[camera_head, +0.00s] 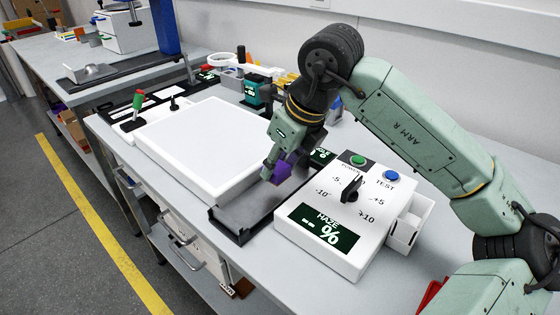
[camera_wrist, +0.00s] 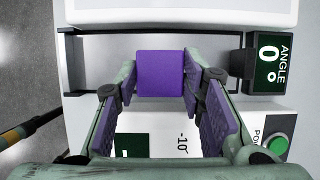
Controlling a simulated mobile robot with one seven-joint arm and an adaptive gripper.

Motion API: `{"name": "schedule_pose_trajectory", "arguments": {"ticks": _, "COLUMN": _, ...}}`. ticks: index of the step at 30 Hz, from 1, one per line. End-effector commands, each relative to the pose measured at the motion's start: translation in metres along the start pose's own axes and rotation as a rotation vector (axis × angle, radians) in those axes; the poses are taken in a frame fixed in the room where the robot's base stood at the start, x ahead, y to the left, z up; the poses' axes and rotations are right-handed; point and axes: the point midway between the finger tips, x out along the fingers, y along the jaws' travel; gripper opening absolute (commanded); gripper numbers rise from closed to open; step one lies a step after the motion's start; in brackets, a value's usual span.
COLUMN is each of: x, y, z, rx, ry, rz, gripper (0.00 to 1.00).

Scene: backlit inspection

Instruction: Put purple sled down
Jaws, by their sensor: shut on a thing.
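The purple sled (camera_wrist: 161,74) is a block held between the two fingertips of my gripper (camera_wrist: 160,88) in the wrist view. In the head view my gripper (camera_head: 276,172) points down over the back part of a grey track with dark ends (camera_head: 240,214). A purple patch shows at its fingers there, but I cannot tell sled from finger pads. In the wrist view the sled lies over the track (camera_wrist: 100,78), between its two dark ends. I cannot tell whether the sled's underside touches the track.
A white light panel (camera_head: 195,145) lies left of the track. A white control box (camera_head: 345,215) with a knob and buttons stands close on the right. A small angle display (camera_wrist: 271,69) sits at the track's right end in the wrist view.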

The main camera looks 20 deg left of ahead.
Motion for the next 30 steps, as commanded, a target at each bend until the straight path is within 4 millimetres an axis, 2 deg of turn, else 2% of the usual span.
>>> {"name": "schedule_pose_trajectory", "arguments": {"ticks": 3, "x": 0.003, "y": -0.014, "z": 0.008, "rx": 0.0, "ry": -0.001, "rz": 0.002, "gripper": 0.08}}
{"name": "schedule_pose_trajectory", "arguments": {"ticks": 6, "x": 0.006, "y": -0.019, "z": 0.01, "rx": -0.001, "ry": -0.001, "rz": 0.001, "gripper": 0.08}}
{"name": "schedule_pose_trajectory", "arguments": {"ticks": 15, "x": 0.037, "y": -0.019, "z": -0.003, "rx": -0.001, "ry": 0.0, "rz": 0.002, "gripper": 0.08}}
{"name": "schedule_pose_trajectory", "arguments": {"ticks": 28, "x": 0.043, "y": -0.019, "z": -0.006, "rx": -0.001, "ry": 0.0, "rz": -0.001, "gripper": 0.08}}
{"name": "schedule_pose_trajectory", "arguments": {"ticks": 29, "x": 0.042, "y": -0.019, "z": -0.005, "rx": -0.001, "ry": 0.0, "rz": 0.0, "gripper": 0.37}}
{"name": "schedule_pose_trajectory", "arguments": {"ticks": 30, "x": 0.042, "y": -0.019, "z": -0.005, "rx": -0.001, "ry": 0.0, "rz": 0.0, "gripper": 0.4}}
